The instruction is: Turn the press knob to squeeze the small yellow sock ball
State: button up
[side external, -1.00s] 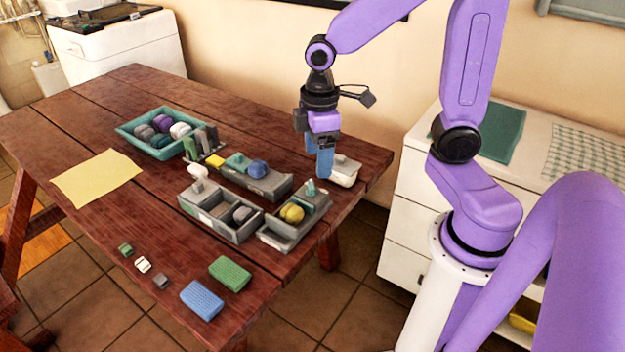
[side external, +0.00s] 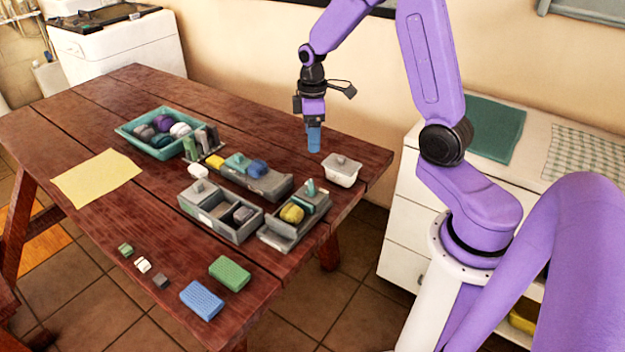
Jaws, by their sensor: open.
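The small yellow sock ball (side external: 291,213) sits in a grey press tray (side external: 273,239) near the table's right edge. A teal press block (side external: 314,201) with an upright teal knob (side external: 310,187) stands right behind the ball; I cannot tell whether they touch. My gripper (side external: 314,150) has blue fingers, is empty, and hangs above the table behind the press, clear of the knob. The gap between its fingers is hard to see from this side.
A white lidded box (side external: 342,172) stands right of my gripper. A second grey press (side external: 270,187) holds a blue ball, and a grey divided box (side external: 220,218) stands in front. A teal tray (side external: 125,131) of balls is farther left.

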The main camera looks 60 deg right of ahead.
aim_at(312, 183)
notch_tip(312, 183, down, 15)
jog(key=shift+f, duration=0.1)
dwell(0.5)
jog(key=c, duration=1.1)
